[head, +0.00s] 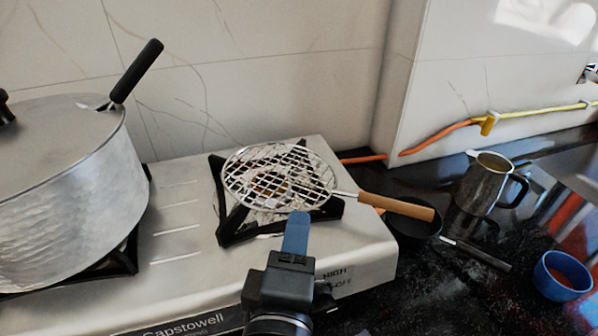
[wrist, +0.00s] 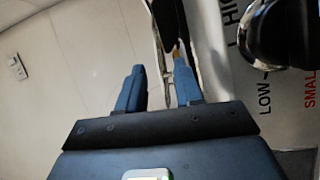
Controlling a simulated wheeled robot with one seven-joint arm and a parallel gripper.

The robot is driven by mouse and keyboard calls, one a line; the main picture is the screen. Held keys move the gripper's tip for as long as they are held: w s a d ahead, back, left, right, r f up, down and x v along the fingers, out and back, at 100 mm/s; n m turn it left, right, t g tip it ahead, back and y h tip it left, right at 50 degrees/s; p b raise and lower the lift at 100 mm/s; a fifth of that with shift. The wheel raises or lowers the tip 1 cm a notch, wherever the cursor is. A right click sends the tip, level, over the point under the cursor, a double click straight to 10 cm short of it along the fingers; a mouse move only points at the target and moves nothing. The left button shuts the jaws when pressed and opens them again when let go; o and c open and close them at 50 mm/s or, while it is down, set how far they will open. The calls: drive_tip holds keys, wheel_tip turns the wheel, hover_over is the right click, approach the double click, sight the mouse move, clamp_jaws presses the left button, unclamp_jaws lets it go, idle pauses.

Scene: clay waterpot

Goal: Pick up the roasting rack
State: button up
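The roasting rack (head: 262,178) is a round wire mesh with a wooden handle (head: 398,207). It lies over the black burner grate on the stove, its handle pointing right past the stove's edge. My gripper (head: 297,218) is in front of the rack, its blue fingers appearing just below the rack's near rim in the head view. In the wrist view my gripper (wrist: 159,66) has its two fingers apart with a gap between them. Thin metal parts and a small tan piece show beyond the fingertips, partly hidden by the right finger. Contact with the rack cannot be told.
The stove (head: 180,215) carries a large metal pot (head: 70,190) with a black handle at left. A small dark pan (head: 415,228) is under the rack's handle. A metal jug (head: 483,184) and a blue bowl (head: 562,276) stand right on the dark counter. A tiled wall is behind.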

sight(302, 205)
drive_tip(key=w, duration=0.2)
drive_tip(key=w+p, duration=0.1)
drive_tip(key=w, duration=0.1)
drive_tip(key=w+d, duration=0.1)
drive_tip(key=w, duration=0.1)
drive_tip(key=shift+w, duration=0.2)
drive_tip(key=shift+c, duration=0.2)
clamp_jaws()
